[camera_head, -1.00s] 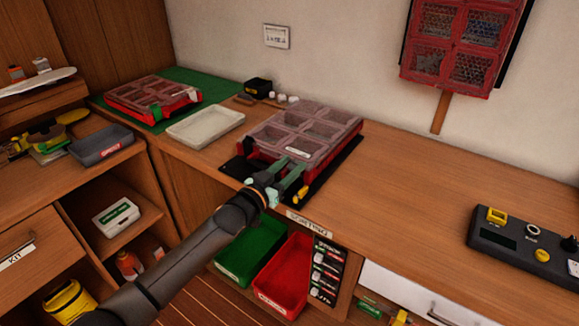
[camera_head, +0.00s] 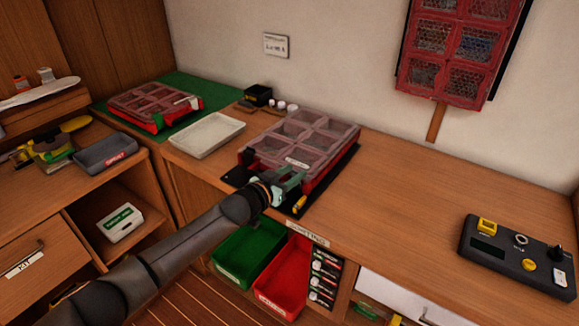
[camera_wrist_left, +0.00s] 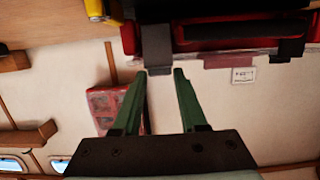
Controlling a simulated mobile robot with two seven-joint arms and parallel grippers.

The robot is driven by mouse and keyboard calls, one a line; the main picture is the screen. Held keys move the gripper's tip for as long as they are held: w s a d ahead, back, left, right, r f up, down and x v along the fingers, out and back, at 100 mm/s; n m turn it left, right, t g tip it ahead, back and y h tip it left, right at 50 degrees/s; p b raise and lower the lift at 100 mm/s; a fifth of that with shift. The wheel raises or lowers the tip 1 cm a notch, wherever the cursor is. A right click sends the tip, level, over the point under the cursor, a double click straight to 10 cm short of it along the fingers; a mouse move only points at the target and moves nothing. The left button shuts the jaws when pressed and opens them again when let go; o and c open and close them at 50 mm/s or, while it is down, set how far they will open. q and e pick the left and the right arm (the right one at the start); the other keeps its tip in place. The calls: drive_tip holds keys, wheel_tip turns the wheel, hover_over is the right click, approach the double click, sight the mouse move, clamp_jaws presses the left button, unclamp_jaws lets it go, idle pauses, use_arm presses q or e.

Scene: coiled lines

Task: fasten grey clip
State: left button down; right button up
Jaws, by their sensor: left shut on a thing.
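A red organizer case (camera_head: 318,176) with a clear compartmented lid (camera_head: 300,140) lies on a black mat at the front of the bench. The lid looks down on the case. My left gripper (camera_head: 295,178) is at the case's front side, right of its middle. In the left wrist view its green fingers (camera_wrist_left: 162,72) are shut on the grey clip (camera_wrist_left: 157,45), a flat tab on the edge of the red case (camera_wrist_left: 220,32). In the head view the gripper hides this clip. A dark clip (camera_head: 247,158) shows at the case's front left, also in the wrist view (camera_wrist_left: 290,50).
A pale tray (camera_head: 206,134) and a second red case (camera_head: 155,105) on a green mat are to the left. A black control box (camera_head: 515,255) stands far right. The bench between is clear.

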use_arm(q)
drive_tip(key=shift+w+d+g+y+p, duration=0.35)
drive_tip(key=shift+g+y, duration=0.05)
drive_tip(key=shift+g, duration=0.2)
use_arm(e)
drive_tip(key=shift+r, duration=0.75)
use_arm(q)
drive_tip(key=c, duration=0.5)
unclamp_jaws()
drive_tip(key=shift+r, duration=0.1)
drive_tip(key=shift+s+a, duration=0.1)
drive_tip(key=shift+a, duration=0.05)
drive_tip(key=shift+s+a+r+p, duration=0.2)
drive_tip(key=shift+s+a+p, duration=0.1)
drive_tip(key=shift+s, duration=0.15)
drive_tip(key=v, duration=1.1)
drive_tip(key=shift+r, duration=0.1)
use_arm(e)
drive_tip(key=shift+r, duration=0.5)
